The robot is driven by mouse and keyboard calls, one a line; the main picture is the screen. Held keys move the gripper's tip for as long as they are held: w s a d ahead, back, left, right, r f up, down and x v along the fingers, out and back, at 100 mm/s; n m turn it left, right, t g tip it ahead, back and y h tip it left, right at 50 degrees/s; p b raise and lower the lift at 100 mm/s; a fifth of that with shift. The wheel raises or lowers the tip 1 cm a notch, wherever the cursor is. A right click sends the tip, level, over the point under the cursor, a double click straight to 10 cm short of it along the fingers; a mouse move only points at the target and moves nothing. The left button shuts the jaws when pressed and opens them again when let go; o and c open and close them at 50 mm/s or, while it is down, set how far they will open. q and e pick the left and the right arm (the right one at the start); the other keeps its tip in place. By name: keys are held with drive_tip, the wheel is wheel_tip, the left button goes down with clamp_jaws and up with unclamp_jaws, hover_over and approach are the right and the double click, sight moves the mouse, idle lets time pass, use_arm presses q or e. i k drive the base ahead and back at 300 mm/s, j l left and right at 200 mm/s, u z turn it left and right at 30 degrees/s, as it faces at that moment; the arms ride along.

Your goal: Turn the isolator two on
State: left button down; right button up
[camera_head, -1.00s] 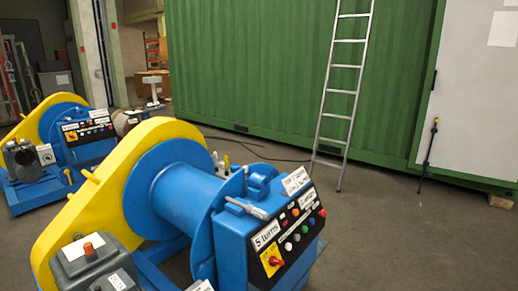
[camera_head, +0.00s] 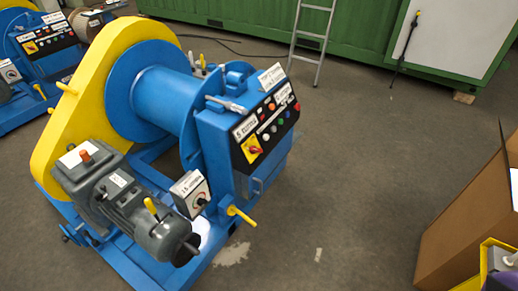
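A blue and yellow winch (camera_head: 150,95) stands on the floor at centre left. Its black control panel (camera_head: 265,128) carries coloured buttons and a red rotary switch on a yellow plate (camera_head: 253,149). A small grey box with a dark knob (camera_head: 200,202) sits lower on the same winch. A second similar machine (camera_head: 45,65) stands at the upper left, with its own red and yellow switch (camera_head: 30,47). The labels are too small to read surely, so I cannot tell which switch is isolator two. Neither of my grippers is in view.
A grey motor (camera_head: 125,200) and a yellow lever (camera_head: 241,215) stick out at the winch's front. A cardboard box (camera_head: 465,215) stands at the right, with a yellow object (camera_head: 487,262) beside it. A ladder (camera_head: 311,40) leans at the back. The floor between is clear.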

sight(254, 150)
drive_tip(key=u, duration=0.3)
drive_tip(key=i+l+u, duration=0.1)
drive_tip(key=u, duration=0.3)
drive_tip(key=l+u, duration=0.3)
drive_tip(key=u, duration=0.15)
drive_tip(key=l+u, duration=0.25)
drive_tip(key=u, duration=0.15)
drive_tip(key=l+u, duration=0.25)
drive_tip(key=l, duration=0.3)
drive_tip(key=k+l+u, duration=0.1)
drive_tip(key=l+u, duration=0.2)
drive_tip(key=l, duration=0.25)
drive_tip(key=k+l, duration=0.1)
drive_tip(key=l, duration=0.25)
drive_tip(key=l+u, duration=0.15)
drive_tip(key=l, duration=0.2)
drive_tip(key=k+l, duration=0.15)
drive_tip(key=l, duration=0.2)
drive_tip(key=k+l, duration=0.1)
drive_tip(key=l, duration=0.3)
drive_tip(key=k+l, duration=0.1)
drive_tip(key=l, duration=0.3)
drive_tip(key=k+l, duration=0.15)
drive_tip(key=l, duration=0.25)
drive_tip(key=k+l+u, duration=0.1)
drive_tip(key=l, duration=0.3)
